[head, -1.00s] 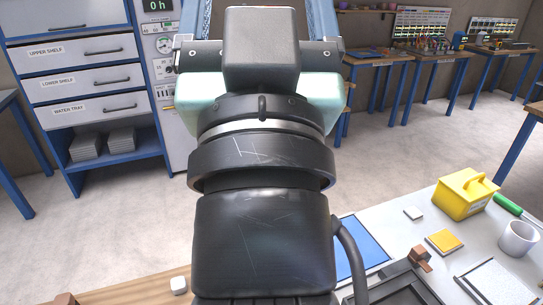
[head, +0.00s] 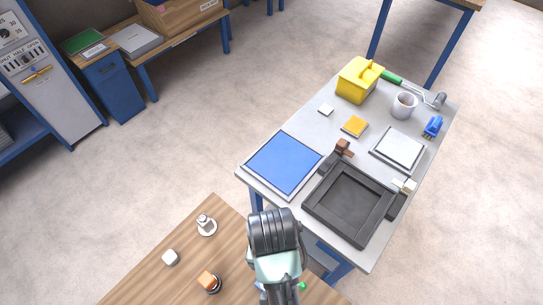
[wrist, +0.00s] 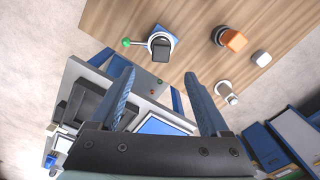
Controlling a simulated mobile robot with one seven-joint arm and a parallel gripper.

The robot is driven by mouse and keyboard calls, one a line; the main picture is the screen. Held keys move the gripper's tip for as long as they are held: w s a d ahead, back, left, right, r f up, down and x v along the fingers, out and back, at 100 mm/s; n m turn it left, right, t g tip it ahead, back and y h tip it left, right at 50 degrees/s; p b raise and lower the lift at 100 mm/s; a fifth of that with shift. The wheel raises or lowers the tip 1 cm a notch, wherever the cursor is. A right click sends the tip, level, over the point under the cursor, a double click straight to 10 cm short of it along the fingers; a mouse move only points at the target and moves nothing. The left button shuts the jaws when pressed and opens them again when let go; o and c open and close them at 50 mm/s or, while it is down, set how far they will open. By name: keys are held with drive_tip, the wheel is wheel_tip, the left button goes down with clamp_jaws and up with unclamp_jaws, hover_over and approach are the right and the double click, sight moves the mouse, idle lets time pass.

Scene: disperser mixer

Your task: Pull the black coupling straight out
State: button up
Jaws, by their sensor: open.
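In the wrist view a black block-shaped part (wrist: 160,46) sits in a white round holder on the wooden table; it looks like the black coupling, but I cannot be sure. A rod with a green knob (wrist: 126,43) sticks out from the holder's left. My gripper (wrist: 159,76) is open and empty, its two blue-grey fingers apart, with the black part showing beyond the fingertips. I cannot tell the distance. In the head view my arm hides the black part; only a bit of green (head: 302,286) shows beside it.
On the wooden table (head: 150,275) stand an orange-topped piece (head: 208,281), a white cube (head: 170,257) and a grey-white piece on a round base (head: 206,224). The grey table holds a black tray (head: 312,205), a blue panel (head: 285,163) and a yellow box (head: 358,80).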

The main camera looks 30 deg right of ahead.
wheel_tip(320, 180, down, 12)
drive_tip(key=shift+w+f+p, duration=0.1)
drive_tip(key=shift+f+p, duration=0.15)
drive_tip(key=shift+p, duration=0.25)
clamp_jaws()
drive_tip(key=c, duration=0.8)
unclamp_jaws()
clamp_jaws()
drive_tip(key=shift+r, duration=0.15)
drive_tip(key=shift+r+p, duration=2.9)
drive_tip(key=shift+p, duration=0.2)
